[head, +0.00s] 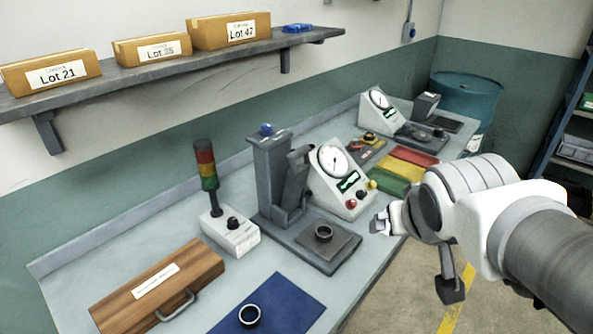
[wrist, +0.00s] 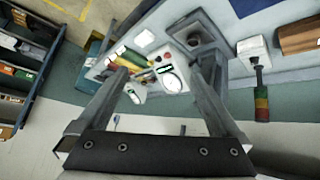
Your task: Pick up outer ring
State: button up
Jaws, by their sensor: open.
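One ring (head: 250,315) lies flat on a blue mat (head: 290,297) at the front of the bench.
A dial gauge box (head: 338,182) stands behind the fixture, with coloured trays (head: 397,172) beyond it. A stack light (head: 207,178) and wooden case (head: 158,285) are at left. A shelf (head: 180,67) with cardboard boxes hangs above. A blue drum (head: 466,100) stands at the far end.

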jog(key=w+d+f+t+b, duration=0.2)
jog(key=w+d+f+b, duration=0.2)
jog(key=w+f+b, duration=0.25)
jog(key=n+t+y+b, duration=0.35)
jog(key=y+b, duration=0.25)
jog(key=b, duration=0.7)
send_near(321, 229)
jog(key=shift+w+d+f+n+g, duration=0.1)
jog(key=shift+w+d+n+g, duration=0.05)
jog(key=shift+n+g, duration=0.25)
jog(key=shift+b+x, duration=0.65)
jog(key=shift+x, duration=2.3)
jog(key=shift+r, duration=0.3)
grip_shut()
